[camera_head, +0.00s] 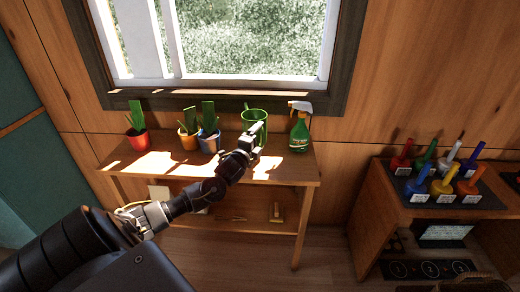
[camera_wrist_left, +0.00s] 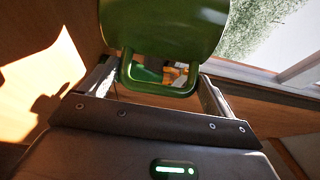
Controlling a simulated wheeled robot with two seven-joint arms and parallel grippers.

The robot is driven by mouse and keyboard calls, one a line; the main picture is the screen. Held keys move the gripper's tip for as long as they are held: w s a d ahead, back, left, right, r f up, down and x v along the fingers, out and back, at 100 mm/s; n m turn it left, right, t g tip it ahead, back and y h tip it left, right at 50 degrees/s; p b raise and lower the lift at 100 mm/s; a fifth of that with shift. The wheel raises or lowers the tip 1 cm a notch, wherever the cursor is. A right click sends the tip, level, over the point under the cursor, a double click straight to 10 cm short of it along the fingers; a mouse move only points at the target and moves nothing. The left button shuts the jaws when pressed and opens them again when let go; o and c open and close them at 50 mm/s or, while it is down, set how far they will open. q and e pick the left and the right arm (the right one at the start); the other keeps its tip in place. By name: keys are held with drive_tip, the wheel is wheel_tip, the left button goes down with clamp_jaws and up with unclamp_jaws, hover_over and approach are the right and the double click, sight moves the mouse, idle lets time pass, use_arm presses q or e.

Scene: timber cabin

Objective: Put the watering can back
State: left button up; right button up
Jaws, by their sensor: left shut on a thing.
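The green watering can (camera_head: 255,116) is at the back of the wooden table (camera_head: 285,172) below the window. My left gripper (camera_head: 254,132) reaches it from the front and partly covers it. In the left wrist view the green can (camera_wrist_left: 165,25) fills the top middle, and its handle loop (camera_wrist_left: 160,82) sits between the two fingers of my left gripper (camera_wrist_left: 158,85), which is shut on it. I cannot tell whether the can's base touches the table top. My right gripper is not in view.
Potted plants in red (camera_head: 138,139), yellow (camera_head: 187,139) and blue (camera_head: 209,140) pots stand left of the can. A green spray bottle (camera_head: 299,132) stands close on its right. A cabinet (camera_head: 395,205) with several coloured bottles is at right. The table's front is clear.

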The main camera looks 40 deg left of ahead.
use_arm(q)
drive_tip(key=shift+w+a+f, duration=0.3)
drive_tip(key=shift+w+f, duration=0.45)
drive_tip(key=shift+w, duration=0.05)
drive_tip(key=shift+w+f, duration=0.1)
drive_tip(key=shift+f, duration=0.1)
drive_tip(key=shift+w+a+f, duration=0.1)
drive_tip(key=shift+w+f, duration=0.05)
drive_tip(key=shift+f, duration=0.75)
drive_tip(key=shift+w+f, duration=0.1)
drive_tip(key=shift+f, duration=0.8)
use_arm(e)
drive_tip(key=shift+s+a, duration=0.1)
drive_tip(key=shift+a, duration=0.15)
use_arm(q)
drive_tip(key=o, duration=1.2)
drive_tip(key=shift+f, duration=0.2)
drive_tip(key=shift+c, duration=0.2)
drive_tip(key=shift+o, duration=0.9)
drive_tip(key=shift+s, duration=0.1)
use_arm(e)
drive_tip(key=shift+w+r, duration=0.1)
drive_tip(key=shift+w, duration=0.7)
